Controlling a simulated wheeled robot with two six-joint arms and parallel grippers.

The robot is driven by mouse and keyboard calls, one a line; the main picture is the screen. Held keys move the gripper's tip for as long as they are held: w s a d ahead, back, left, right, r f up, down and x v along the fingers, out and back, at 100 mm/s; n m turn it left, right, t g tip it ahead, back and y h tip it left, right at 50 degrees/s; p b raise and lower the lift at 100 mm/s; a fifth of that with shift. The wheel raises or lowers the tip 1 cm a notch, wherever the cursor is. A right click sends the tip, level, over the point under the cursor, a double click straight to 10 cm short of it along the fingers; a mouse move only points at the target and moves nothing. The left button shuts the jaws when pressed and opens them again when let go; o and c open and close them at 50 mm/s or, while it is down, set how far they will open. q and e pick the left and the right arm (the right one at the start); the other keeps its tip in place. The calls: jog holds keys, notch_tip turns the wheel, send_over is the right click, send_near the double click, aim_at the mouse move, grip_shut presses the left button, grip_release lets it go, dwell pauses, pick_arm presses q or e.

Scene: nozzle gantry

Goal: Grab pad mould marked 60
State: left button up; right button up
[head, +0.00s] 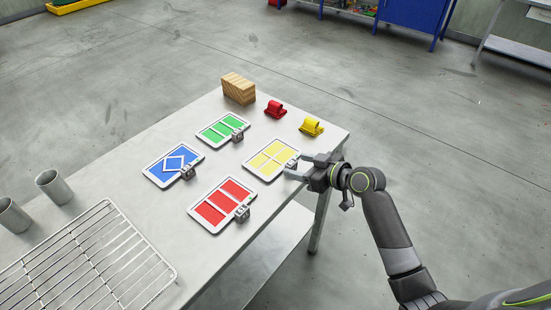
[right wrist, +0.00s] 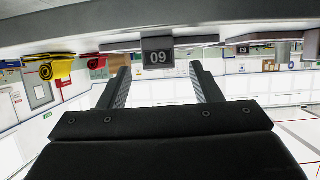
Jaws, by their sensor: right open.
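The grey block marked 60 (right wrist: 158,52) appears upside down in the right wrist view, ahead of my right gripper (right wrist: 162,72). The fingers are apart on either side of its line, with nothing gripped. In the head view, a small grey block (head: 291,164) sits at the right edge of the yellow board, and my right gripper (head: 300,166) is beside it at the table's right edge. Similar blocks sit by the green board (head: 237,135), the blue board (head: 187,172) and the red board (head: 242,213); their marks are too small to read. My left gripper is not in view.
The table (head: 120,150) also holds a wooden block stack (head: 238,88), a red piece (head: 275,108), a yellow piece (head: 311,126), two metal cups (head: 54,187) and a wire rack (head: 85,260). The floor right of the table is clear.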

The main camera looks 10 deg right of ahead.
aim_at(291, 162)
jog(key=shift+p+x, duration=0.5)
jog(key=shift+x, duration=1.9)
jog(key=shift+r, duration=0.1)
jog(key=shift+r, duration=0.1)
grip_shut()
